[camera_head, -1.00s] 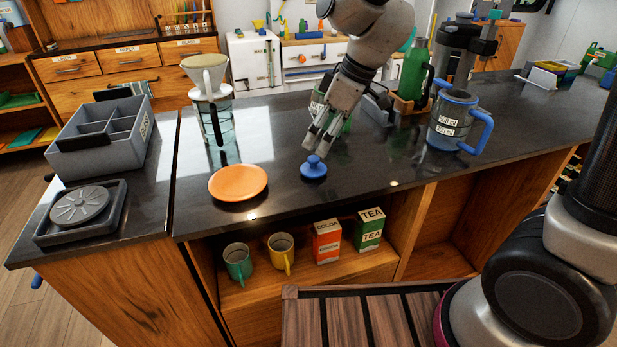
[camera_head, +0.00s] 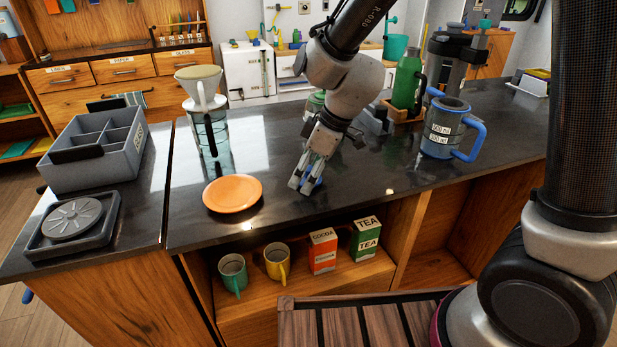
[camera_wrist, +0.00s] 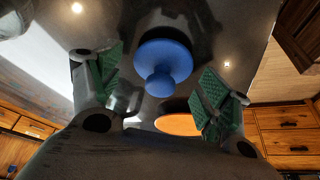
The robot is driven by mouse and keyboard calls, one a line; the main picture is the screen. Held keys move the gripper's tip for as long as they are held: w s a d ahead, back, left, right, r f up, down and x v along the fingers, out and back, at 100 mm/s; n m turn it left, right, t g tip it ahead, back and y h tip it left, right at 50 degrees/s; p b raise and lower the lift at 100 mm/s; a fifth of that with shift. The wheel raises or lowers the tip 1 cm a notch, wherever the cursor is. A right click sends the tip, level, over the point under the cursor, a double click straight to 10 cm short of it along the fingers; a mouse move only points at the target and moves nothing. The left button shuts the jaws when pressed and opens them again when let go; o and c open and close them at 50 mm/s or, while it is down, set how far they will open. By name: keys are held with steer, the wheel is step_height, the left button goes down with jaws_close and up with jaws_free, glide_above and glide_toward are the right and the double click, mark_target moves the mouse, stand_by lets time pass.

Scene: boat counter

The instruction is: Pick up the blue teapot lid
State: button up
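The blue teapot lid (camera_wrist: 165,58) lies on the dark counter, and in the wrist view its round knob points toward my gripper (camera_wrist: 160,88). My gripper is open. In the head view my gripper (camera_head: 306,188) is low over the counter and hides most of the lid; only a bit of blue (camera_head: 319,182) shows by the fingers. I cannot tell whether a finger touches the lid.
An orange plate (camera_head: 232,193) lies left of my gripper, and a glass coffee dripper (camera_head: 207,115) stands behind it. Mugs and boxes are on the shelf below. The counter's front edge is close.

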steer(key=c, duration=0.9)
